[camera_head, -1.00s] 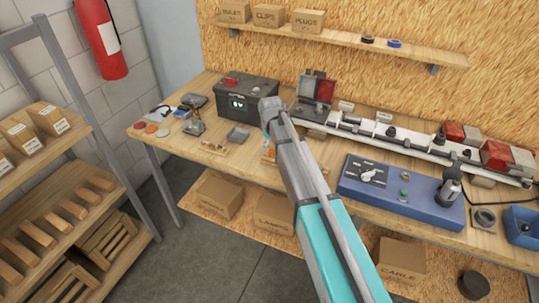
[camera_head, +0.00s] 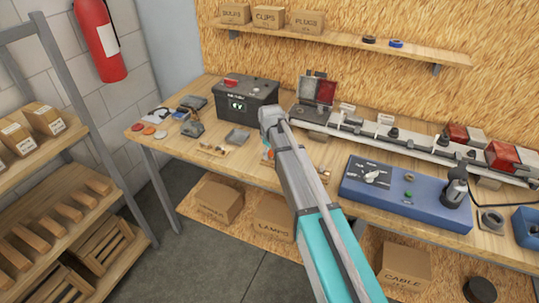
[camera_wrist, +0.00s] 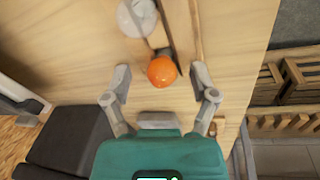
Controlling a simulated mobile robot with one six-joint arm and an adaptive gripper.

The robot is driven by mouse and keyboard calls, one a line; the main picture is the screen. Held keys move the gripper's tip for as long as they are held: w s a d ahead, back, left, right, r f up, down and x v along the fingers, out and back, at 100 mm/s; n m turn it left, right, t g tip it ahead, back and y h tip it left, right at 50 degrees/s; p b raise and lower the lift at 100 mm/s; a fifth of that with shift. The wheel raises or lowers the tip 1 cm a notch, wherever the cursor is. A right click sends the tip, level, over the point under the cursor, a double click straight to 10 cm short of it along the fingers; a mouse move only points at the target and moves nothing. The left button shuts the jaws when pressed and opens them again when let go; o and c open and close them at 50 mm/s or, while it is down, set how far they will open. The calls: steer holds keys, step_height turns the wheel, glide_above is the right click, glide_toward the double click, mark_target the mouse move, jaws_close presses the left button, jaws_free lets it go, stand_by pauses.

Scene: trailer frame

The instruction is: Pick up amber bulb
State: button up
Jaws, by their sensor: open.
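The amber bulb (camera_wrist: 161,71) is a round, glossy orange globe in the wrist view, over the wooden bench top. My gripper (camera_wrist: 161,79) is open, with one finger to the left of the bulb and one to the right. Gaps show between the bulb and both fingers, so neither seems to touch it. In the head view my arm covers most of the gripper and the area around the bulb; only a small orange patch shows beside the arm.
A shelf rack stands at the left.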

steer(key=c, duration=0.8)
steer(key=shift+c, duration=0.2)
steer(key=shift+r, duration=0.15)
step_height(320, 180, up, 2)
steer(key=shift+p, duration=1.15)
steer(key=s+d+r+p, duration=0.3)
steer(key=s+r+p, duration=0.7)
steer(key=s, duration=0.3)
steer(key=shift+s+d+r+p, duration=0.25)
steer(key=shift+d+r+p, duration=0.05)
steer(key=shift+r+p, duration=0.05)
